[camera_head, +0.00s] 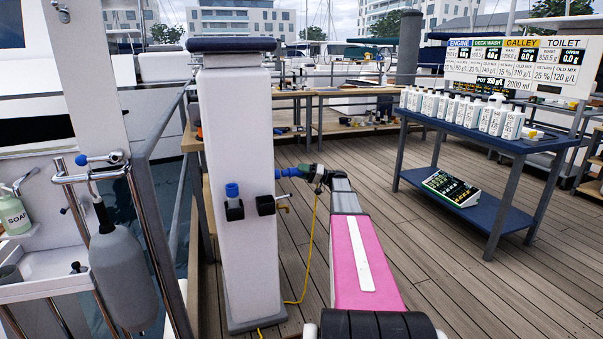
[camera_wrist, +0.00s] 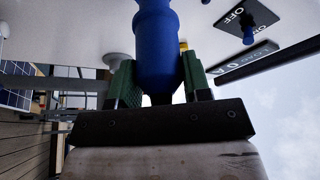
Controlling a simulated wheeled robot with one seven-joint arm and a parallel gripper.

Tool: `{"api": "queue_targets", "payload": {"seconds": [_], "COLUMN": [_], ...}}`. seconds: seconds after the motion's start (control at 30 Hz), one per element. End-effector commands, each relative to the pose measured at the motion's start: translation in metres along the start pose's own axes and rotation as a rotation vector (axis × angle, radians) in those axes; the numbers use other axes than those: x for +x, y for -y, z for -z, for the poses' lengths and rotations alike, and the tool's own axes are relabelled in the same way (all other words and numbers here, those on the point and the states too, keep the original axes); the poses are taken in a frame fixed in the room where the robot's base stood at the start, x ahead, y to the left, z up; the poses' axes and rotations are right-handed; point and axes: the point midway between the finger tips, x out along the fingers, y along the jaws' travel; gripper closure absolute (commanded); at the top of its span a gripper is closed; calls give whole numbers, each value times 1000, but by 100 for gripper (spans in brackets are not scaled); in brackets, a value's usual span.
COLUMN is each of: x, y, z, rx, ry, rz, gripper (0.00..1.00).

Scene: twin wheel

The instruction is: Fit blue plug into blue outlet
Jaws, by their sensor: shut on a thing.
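My gripper (camera_head: 316,176) is shut on the blue plug (camera_head: 291,171), which lies sideways with its front end at the right edge of the white pedestal (camera_head: 235,130). In the wrist view the blue plug (camera_wrist: 156,45) stands between the green fingers of my gripper (camera_wrist: 157,82), and its far end runs out of the picture's top. I cannot tell whether the plug touches or enters an outlet; that spot is hidden. A blue fitting (camera_head: 232,190) in a black holder sits on the pedestal's front face; I cannot tell if it is the blue outlet.
A yellow cable (camera_head: 306,262) hangs beside the pedestal to the deck. A brass tap (camera_head: 283,197) sticks out below the plug. A metal rail (camera_head: 150,245) stands at left. A blue table (camera_head: 480,137) with several white bottles is at right. Open deck (camera_head: 425,265) lies between.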

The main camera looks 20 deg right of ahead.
Motion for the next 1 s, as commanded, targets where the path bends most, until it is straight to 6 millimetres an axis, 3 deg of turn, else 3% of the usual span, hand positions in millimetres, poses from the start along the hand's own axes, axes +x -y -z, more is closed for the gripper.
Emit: {"api": "queue_targets", "payload": {"seconds": [1.0], "x": [12], "y": [0], "z": [-5], "rx": [0], "ry": [0], "rz": [1], "gripper": [84]}}
